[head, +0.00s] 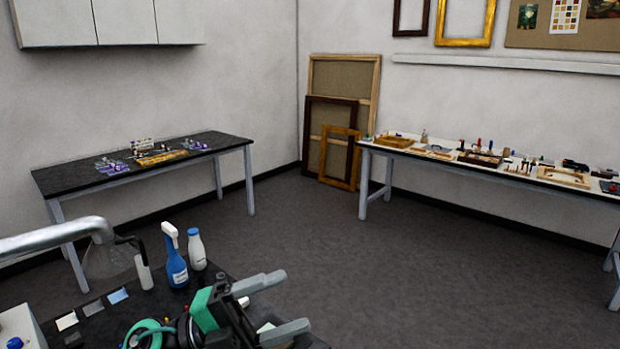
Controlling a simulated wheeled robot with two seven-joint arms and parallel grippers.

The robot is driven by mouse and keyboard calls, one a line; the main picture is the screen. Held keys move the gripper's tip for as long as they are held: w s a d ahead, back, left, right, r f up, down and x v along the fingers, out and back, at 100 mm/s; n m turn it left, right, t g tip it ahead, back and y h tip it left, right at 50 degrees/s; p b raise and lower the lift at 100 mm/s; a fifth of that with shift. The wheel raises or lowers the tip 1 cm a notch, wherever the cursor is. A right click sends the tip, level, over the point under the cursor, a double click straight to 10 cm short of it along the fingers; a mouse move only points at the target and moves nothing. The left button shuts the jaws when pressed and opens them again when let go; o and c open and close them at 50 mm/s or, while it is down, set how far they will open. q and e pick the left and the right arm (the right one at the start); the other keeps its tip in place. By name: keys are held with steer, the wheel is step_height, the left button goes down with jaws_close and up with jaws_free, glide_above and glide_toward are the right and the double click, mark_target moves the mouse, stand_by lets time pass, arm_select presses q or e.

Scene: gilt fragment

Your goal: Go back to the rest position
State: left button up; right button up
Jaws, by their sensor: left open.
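My left gripper (295,300) is in the head view at the bottom, low over the near dark bench (230,268). Its two grey fingers point right and stand apart, with nothing seen between them. Its dark body with a green part hides some of the bench top behind it. My right gripper is not in view.
On the near bench stand a blue spray bottle (174,258), a white bottle (196,250) and a clear hood (108,258) on a metal pipe (50,238). A black-topped table (75,178) stands left, a tool-covered table (400,154) right. Open floor (400,260) lies between.

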arm_select(q)
steer(key=w+a+f+n+t+y, duration=0.2)
steer(key=w+a+n+t+y, duration=0.15)
steer(key=n+t, duration=0.55)
steer(key=w+a+f+n+t+y, duration=0.15)
steer(key=a+n+t+y, duration=0.3)
steer(key=n+t, duration=0.45)
steer(key=a+f+n+g+y, duration=0.2)
steer(key=a+f+n+y, duration=0.2)
steer(key=f+n+y, duration=0.3)
steer(key=a+f+n+g+y, duration=0.1)
steer(key=a+f+n+y, duration=0.3)
steer(key=f+y, duration=0.3)
steer(key=s+a+f+n+g, duration=0.25)
steer(key=s+f+g, duration=1.15)
steer(key=s+f, duration=0.8)
step_height(320, 180, down, 30)
steer(key=s+g, duration=0.1)
steer(key=s, duration=0.1)
steer(key=s+a+f+g, duration=0.1)
steer(key=s+a+f, duration=0.2)
steer(key=s+f, duration=1.5)
steer(key=shift+s+a+f, duration=0.2)
steer(key=shift+s+f, duration=0.2)
steer(key=shift+f, duration=0.35)
steer(key=shift+m, duration=0.25)
